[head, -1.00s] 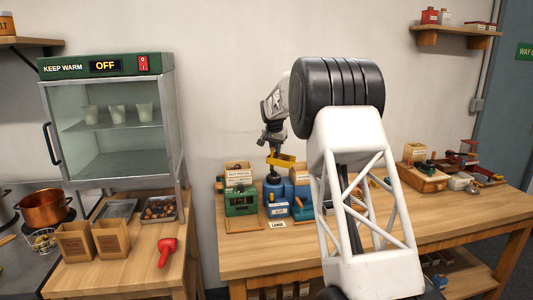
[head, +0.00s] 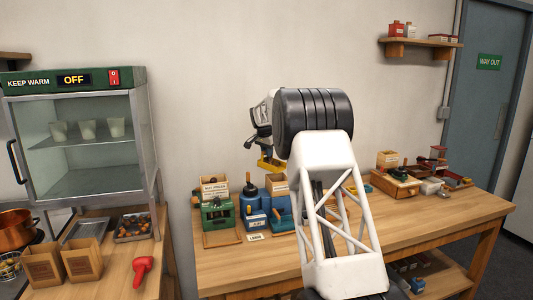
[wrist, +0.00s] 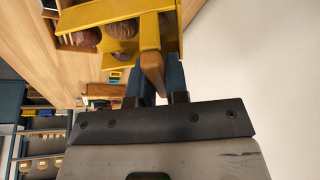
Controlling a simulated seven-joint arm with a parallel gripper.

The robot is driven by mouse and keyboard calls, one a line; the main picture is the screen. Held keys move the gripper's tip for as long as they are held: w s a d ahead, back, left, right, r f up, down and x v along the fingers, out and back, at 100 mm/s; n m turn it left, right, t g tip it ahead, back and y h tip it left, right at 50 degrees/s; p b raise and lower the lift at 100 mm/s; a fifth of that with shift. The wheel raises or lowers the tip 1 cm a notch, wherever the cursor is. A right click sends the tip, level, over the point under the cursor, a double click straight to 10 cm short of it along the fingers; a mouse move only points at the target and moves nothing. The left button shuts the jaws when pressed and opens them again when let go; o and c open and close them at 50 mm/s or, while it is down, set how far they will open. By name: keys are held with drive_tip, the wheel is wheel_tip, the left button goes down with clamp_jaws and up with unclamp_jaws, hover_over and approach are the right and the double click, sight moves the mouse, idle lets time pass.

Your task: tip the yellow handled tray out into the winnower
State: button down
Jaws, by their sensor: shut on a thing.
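My gripper (wrist: 158,85) is shut on the handle of the yellow tray (wrist: 119,47). In the wrist view several brown chestnuts show inside the tray. In the head view the tray (head: 270,164) hangs in the air above the bench machines, below my wrist. A blue machine with a round dark top (head: 250,192), which looks like the winnower, stands on the bench below and slightly left of the tray. My arm hides part of the bench to its right, and the fingertips are too small to make out in the head view.
A green machine (head: 219,213) stands left of the blue one, with wooden boxes behind. The front of the bench (head: 235,275) is clear.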

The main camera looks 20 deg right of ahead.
drive_tip(key=shift+s+d, duration=0.1)
drive_tip(key=shift+s, duration=0.05)
drive_tip(key=shift+s+d+f+t+y, duration=0.3)
drive_tip(key=shift+s+d+t+y, duration=0.15)
drive_tip(key=shift+s+t+y, duration=0.35)
drive_tip(key=shift+s+d+r+m+t+y, duration=0.4)
drive_tip(key=shift+s+d+r+t+y, duration=0.15)
drive_tip(key=shift+t, duration=0.45)
drive_tip(key=shift+s+d+r+t+y, duration=0.2)
drive_tip(key=shift+s+d+t+y, duration=0.05)
drive_tip(key=shift+s+t, duration=0.25)
drive_tip(key=shift+s+d+r+t+y, duration=0.15)
drive_tip(key=shift+s+d+t+y, duration=0.1)
drive_tip(key=shift+s+t, duration=0.25)
drive_tip(key=shift+s+d+m+t+y, duration=0.3)
drive_tip(key=shift+s+d+t, duration=0.1)
drive_tip(key=shift+t, duration=0.2)
drive_tip(key=shift+s+r, duration=0.1)
drive_tip(key=shift+s, duration=0.05)
drive_tip(key=shift+w+a+g, duration=0.2)
drive_tip(key=shift+w+g, duration=0.1)
drive_tip(key=shift+w, duration=0.1)
